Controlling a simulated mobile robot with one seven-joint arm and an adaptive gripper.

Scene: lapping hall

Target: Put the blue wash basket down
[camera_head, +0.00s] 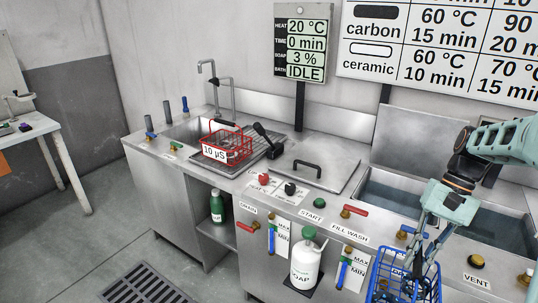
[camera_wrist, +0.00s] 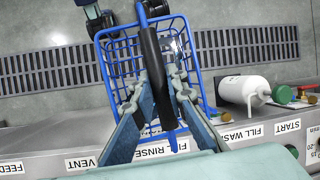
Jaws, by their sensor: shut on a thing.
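The blue wash basket (camera_head: 403,281) is a wire basket at the lower right of the head view, in front of the steel bench's front edge. It also shows in the wrist view (camera_wrist: 120,72), with a dark bar handle and small dark items inside that I cannot make out. My gripper (camera_head: 428,228) is above the basket, shut on its handle. In the wrist view my gripper's fingers (camera_wrist: 160,100) close around the dark handle, and the basket hangs over the floor beside the bench.
A red basket (camera_head: 226,143) stands by the sink at the left. A steel lid (camera_head: 313,163) and open water tanks (camera_head: 400,197) are in the bench. A white soap bottle (camera_head: 305,264) stands at the bench front. Floor drains (camera_head: 155,284) lie below.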

